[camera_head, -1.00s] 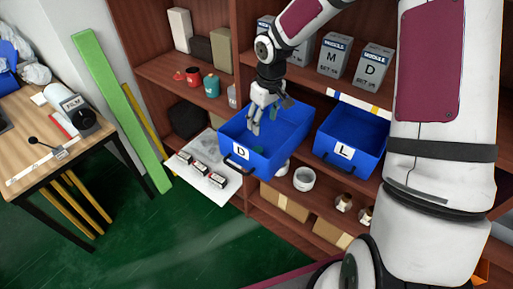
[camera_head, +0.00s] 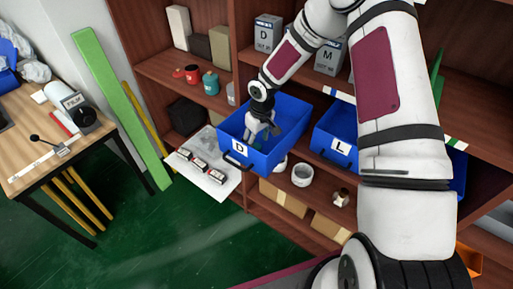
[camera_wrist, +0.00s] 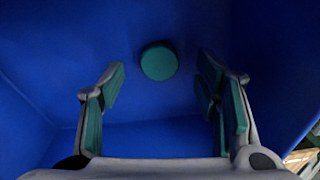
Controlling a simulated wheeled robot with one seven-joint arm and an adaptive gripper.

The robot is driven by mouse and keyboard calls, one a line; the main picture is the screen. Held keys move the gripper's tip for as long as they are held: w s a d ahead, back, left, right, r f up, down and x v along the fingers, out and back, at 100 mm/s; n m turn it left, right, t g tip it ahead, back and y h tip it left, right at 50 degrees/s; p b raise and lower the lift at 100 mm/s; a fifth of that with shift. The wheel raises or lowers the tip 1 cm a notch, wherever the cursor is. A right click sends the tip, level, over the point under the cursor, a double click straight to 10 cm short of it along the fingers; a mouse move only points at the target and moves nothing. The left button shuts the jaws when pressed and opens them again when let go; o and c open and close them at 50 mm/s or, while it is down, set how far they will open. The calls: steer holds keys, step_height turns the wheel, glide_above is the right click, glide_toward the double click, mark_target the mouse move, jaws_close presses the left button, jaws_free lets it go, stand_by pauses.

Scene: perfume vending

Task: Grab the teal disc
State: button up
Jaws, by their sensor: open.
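The teal disc (camera_wrist: 158,61) lies inside a blue bin, on its blue inner surface, in the wrist view. My gripper (camera_wrist: 160,85) is open, its two teal-padded fingers spread to either side, with the disc showing between and just beyond the fingertips. Nothing is held. In the head view my gripper (camera_head: 262,131) reaches down into the blue bin marked D (camera_head: 284,151). I cannot make out the disc in the head view; my gripper and the bin wall may hide it.
A blue bin marked L (camera_head: 340,146) stands just right of the D bin on the brown shelf. A white sheet (camera_head: 220,186) with several small boxes lies to the left. Bin walls surround my gripper.

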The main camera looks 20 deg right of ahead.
steer(key=shift+w+f, duration=0.1)
steer(key=shift+f, duration=0.85)
steer(key=c, duration=0.9)
steer(key=shift+r, duration=0.1)
